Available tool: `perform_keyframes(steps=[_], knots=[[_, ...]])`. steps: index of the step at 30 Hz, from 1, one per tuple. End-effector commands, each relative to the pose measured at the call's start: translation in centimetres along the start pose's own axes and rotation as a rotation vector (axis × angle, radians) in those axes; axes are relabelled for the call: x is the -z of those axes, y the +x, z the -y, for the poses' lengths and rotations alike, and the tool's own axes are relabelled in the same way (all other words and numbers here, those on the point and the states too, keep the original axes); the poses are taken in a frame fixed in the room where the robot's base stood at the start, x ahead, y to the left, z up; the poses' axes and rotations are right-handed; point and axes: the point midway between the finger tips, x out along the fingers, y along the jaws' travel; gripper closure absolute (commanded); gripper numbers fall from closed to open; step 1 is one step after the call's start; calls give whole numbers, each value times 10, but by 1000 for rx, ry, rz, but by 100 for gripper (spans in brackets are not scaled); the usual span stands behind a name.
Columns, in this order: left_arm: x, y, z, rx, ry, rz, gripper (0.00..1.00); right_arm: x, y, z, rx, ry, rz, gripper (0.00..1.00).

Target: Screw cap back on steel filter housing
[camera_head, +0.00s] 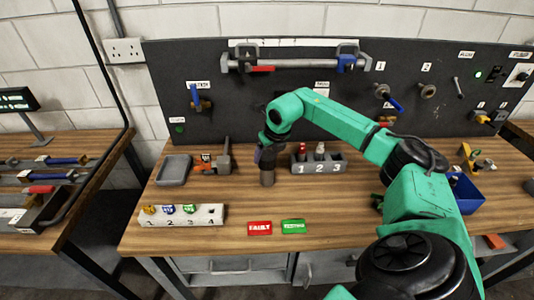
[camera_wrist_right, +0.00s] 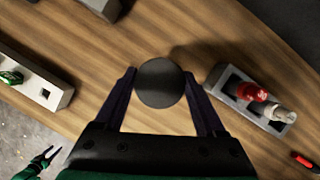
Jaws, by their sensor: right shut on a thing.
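My right gripper (camera_head: 266,154) points straight down over the middle of the bench. In the right wrist view its fingers (camera_wrist_right: 163,88) are shut on a round dark cap (camera_wrist_right: 160,83), one finger on each side. A grey steel cylinder (camera_head: 267,178), apparently the filter housing, stands upright on the bench directly below the gripper in the head view. The fingers hide where cap and housing meet, so I cannot tell whether the cap is seated. My left gripper (camera_wrist_right: 45,157) shows small at the lower left of the wrist view, fingers apart and empty.
A grey numbered holder (camera_head: 319,166) with red and white pieces stands close right of the housing. A white numbered block (camera_head: 181,216) and grey tray (camera_head: 173,170) are left. Red (camera_head: 259,228) and green (camera_head: 293,226) cards lie in front. A blue bin (camera_head: 466,194) is right.

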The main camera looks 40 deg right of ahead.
Motion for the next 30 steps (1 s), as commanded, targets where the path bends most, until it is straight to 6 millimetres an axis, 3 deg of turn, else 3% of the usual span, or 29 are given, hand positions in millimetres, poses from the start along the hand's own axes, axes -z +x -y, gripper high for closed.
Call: perform_keyframes(steps=[6, 16, 22, 23, 24, 30], knots=[[1, -10, 0, 0, 0, 0, 47, -1, -1, -1, 126, 290, 0, 100], [1, -11, 0, 0, 0, 0, 47, 0, 0, -1, 155, 360, -2, 100], [1, -14, 0, 0, 0, 0, 47, 0, 0, -1, 284, 661, -2, 100], [1, -14, 0, 0, 0, 0, 47, 0, 0, 0, 284, 655, -2, 16], [1, -14, 0, 0, 0, 0, 47, 1, 0, 1, 283, 653, -2, 1], [1, -14, 0, 0, 0, 0, 47, 0, 0, 0, 280, 651, -2, 0]])
